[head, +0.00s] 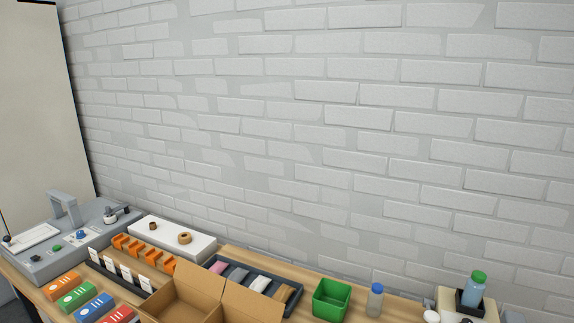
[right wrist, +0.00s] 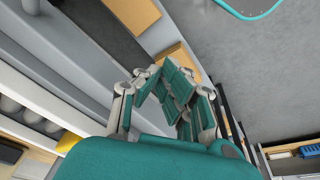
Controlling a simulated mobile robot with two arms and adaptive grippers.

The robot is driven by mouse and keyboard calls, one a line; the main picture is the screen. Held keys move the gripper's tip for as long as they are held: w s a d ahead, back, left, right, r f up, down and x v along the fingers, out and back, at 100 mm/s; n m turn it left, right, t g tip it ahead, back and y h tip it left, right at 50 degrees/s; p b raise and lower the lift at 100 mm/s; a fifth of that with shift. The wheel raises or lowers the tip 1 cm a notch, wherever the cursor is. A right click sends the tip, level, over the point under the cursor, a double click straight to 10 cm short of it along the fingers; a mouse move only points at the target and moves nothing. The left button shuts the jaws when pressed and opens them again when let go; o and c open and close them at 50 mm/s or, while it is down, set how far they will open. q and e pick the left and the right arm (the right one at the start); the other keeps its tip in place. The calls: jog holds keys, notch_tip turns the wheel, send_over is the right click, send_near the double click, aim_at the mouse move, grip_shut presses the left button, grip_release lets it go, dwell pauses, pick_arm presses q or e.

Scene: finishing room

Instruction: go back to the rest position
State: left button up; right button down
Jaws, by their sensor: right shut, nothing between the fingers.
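My right gripper (right wrist: 172,88) shows in the right wrist view, with teal pads and grey links. Its fingers are closed together with nothing between them. It hangs over the grey floor, apart from any object. Neither gripper shows in the head view, and my left gripper is in no view.
In the head view a wooden bench holds an open cardboard box (head: 183,301), a green bin (head: 332,299), a dark tray (head: 295,291), a grey machine (head: 75,248), a white block (head: 172,238) and bottles. A brick wall (head: 330,130) stands behind. Shelving (right wrist: 60,75) is left in the wrist view.

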jog(key=s+d+f+g+b, duration=0.15)
jog(key=s+f, duration=0.25)
jog(key=f, duration=0.7)
jog(key=s+a+f+t+b, duration=0.1)
jog(key=s+f+b, duration=0.2)
jog(key=f, duration=0.8)
jog(key=s+d+f+g+b, duration=0.1)
jog(key=s+d+f+b, duration=0.1)
jog(key=s+f, duration=1)
jog(key=shift+s+d+f+b, duration=0.25)
jog(key=shift+d+b, duration=0.15)
jog(key=shift+b, duration=0.2)
